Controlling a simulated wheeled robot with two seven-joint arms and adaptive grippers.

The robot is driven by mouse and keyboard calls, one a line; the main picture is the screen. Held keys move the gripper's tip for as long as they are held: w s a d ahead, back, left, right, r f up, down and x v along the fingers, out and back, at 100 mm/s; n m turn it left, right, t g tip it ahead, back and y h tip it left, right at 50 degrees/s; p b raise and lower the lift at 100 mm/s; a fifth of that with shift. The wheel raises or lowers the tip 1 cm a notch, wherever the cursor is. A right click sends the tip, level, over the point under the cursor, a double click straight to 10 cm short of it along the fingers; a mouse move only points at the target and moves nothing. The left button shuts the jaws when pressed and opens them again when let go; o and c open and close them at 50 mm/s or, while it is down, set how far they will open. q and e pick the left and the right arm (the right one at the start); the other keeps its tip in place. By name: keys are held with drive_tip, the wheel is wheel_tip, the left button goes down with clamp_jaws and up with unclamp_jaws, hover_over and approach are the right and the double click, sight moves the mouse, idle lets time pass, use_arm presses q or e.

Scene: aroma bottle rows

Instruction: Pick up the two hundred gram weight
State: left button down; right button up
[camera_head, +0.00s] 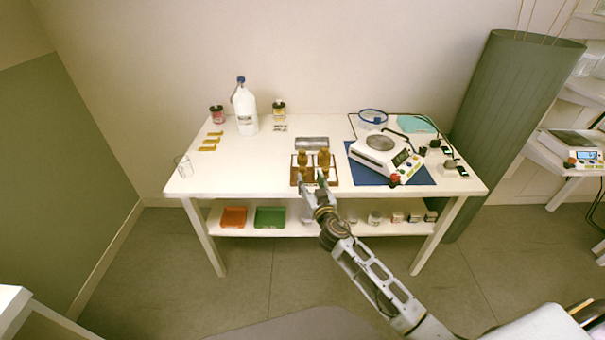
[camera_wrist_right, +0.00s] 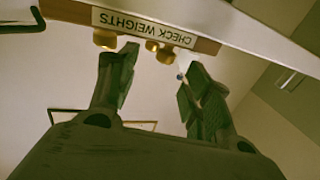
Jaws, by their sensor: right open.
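Brass-coloured weights stand at a brown rack (camera_head: 293,178) at the front middle of the white table. One weight (camera_head: 302,158) is on the left and another (camera_head: 323,158) on the right. In the right wrist view the picture is upside down, and the rack's label (camera_wrist_right: 143,27) reads CHECK WEIGHTS. Brass knobs (camera_wrist_right: 104,38) and (camera_wrist_right: 165,54) show at its edge. I cannot read which weight is two hundred grams. My right gripper (camera_head: 311,178) is open and empty at the rack's front; in the wrist view (camera_wrist_right: 163,62) its fingertips are spread near the knobs. My left gripper is out of view.
A balance (camera_head: 380,155) stands on a blue mat (camera_head: 420,177) right of the rack. A grey block (camera_head: 312,143) lies behind it. A white bottle (camera_head: 245,112) and yellow pieces (camera_head: 210,141) are at left. The table's front left is mostly clear.

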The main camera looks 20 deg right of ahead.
sight(304, 171)
drive_tip(key=shift+w, duration=1.3)
drive_tip(key=shift+w, duration=0.1)
drive_tip(key=shift+w+a, duration=0.15)
drive_tip(key=shift+w, duration=0.45)
drive_tip(key=shift+w+a, duration=0.15)
drive_tip(key=shift+w, duration=1.75)
clamp_jaws()
